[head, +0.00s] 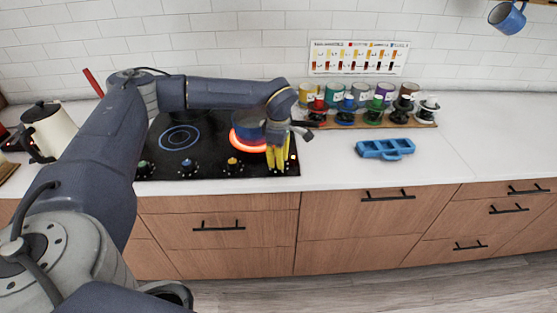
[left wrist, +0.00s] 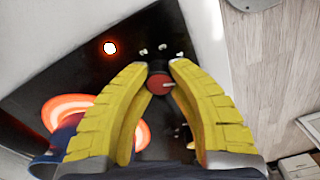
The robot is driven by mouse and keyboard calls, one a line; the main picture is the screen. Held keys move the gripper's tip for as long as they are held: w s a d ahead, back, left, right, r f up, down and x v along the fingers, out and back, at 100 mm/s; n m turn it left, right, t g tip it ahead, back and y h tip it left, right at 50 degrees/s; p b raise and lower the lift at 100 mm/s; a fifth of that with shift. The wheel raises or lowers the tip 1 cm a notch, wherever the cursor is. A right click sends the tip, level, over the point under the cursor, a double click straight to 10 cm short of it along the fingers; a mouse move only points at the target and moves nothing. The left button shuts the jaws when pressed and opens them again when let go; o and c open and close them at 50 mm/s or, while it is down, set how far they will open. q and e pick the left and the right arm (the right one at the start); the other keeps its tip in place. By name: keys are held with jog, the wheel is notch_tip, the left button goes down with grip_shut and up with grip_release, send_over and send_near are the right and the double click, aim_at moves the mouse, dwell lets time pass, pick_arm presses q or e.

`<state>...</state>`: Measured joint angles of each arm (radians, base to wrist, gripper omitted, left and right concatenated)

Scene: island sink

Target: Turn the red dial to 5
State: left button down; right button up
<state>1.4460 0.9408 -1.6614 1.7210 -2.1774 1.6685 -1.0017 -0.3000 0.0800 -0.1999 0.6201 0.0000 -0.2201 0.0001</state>
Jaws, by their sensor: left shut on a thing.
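The red dial (left wrist: 159,84) sits on the black cooktop between the tips of my left gripper's yellow fingers in the left wrist view (left wrist: 160,72). Its pale pointer mark faces right in that view. Small white marks lie around it, too small to read. My left gripper (head: 277,168) is shut on the dial at the cooktop's front right corner in the head view, where the fingers hide the dial. My right gripper is not in view.
A blue pot (head: 248,126) stands on a glowing burner (head: 238,145) just behind my left gripper. Green, blue and yellow dials line the cooktop's front (head: 187,165). A cream kettle (head: 50,131) stands left. Coloured jars and a blue tray (head: 385,148) are on the right counter.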

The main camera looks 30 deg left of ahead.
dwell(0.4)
pick_arm(q)
jog(key=c, duration=1)
grip_release()
jog(key=shift+c, duration=0.2)
jog(key=shift+r, duration=0.15)
notch_tip(320, 180, up, 12)
